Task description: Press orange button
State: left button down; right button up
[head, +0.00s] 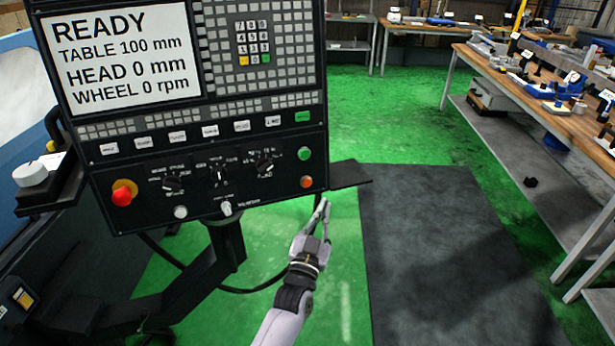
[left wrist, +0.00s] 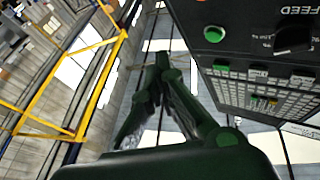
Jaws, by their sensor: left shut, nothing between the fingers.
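The orange button (head: 306,182) sits at the lower right corner of the dark control panel (head: 150,205), below a green button (head: 304,153). My left gripper (head: 322,205) is shut and empty, pointing up, just below and right of the orange button in the head view. A gap shows between its fingertips and the button in that picture. In the left wrist view the panel appears upside down, with the green button (left wrist: 214,33) to the right of my fingers (left wrist: 150,85). My right gripper is not in view.
A red emergency knob (head: 122,195), dials and white buttons share the panel. The screen (head: 122,55) reads READY. A dark shelf (head: 348,174) juts out behind the panel's right edge. A workbench (head: 540,90) with tools stands at right; green floor lies between.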

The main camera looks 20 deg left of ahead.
aim_at(307, 183)
pick_arm(q)
jog(key=shift+a+r, duration=0.1)
jog(key=shift+r, duration=0.55)
jog(key=shift+w+f, duration=0.1)
jog(key=w+a+b, duration=0.1)
jog(key=w+b, duration=0.1)
jog(key=w+a+f+b, duration=0.1)
jog(key=w+a, duration=0.1)
jog(key=w+a+b, duration=0.2)
jog(key=shift+w+a+f+b, duration=0.2)
jog(key=shift+w+f+b, duration=0.05)
jog(key=shift+w+b, duration=0.1)
dwell(0.9)
jog(key=shift+w+a, duration=0.25)
jog(key=shift+w, duration=0.1)
